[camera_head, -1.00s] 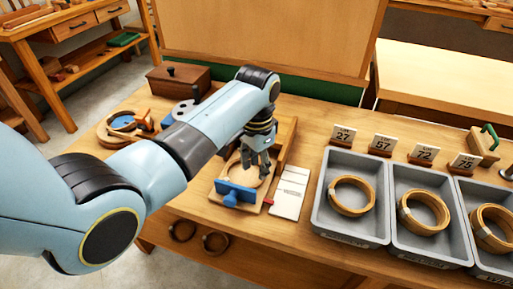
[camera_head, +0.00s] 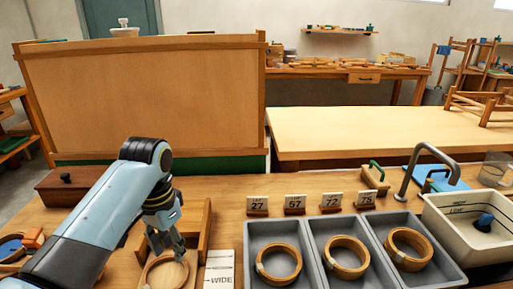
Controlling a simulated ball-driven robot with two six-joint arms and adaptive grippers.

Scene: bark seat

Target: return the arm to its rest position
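My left arm (camera_head: 95,225), light blue with black joints, comes in from the lower left. Its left gripper (camera_head: 168,253) points down over a wooden fixture (camera_head: 204,232) on the bench. The fingers look spread apart, with nothing seen between them. A tan ring (camera_head: 148,274) lies in the fixture just below the fingertips; whether they touch it cannot be told. My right arm and gripper are not in view.
Grey trays (camera_head: 253,232) with wooden rings stand right of the fixture, behind them number cards (camera_head: 257,205). A white card (camera_head: 219,268) lies beside the fixture. A wooden box (camera_head: 72,184) and upright panel (camera_head: 150,95) stand behind the arm. A white basin (camera_head: 440,225) is at right.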

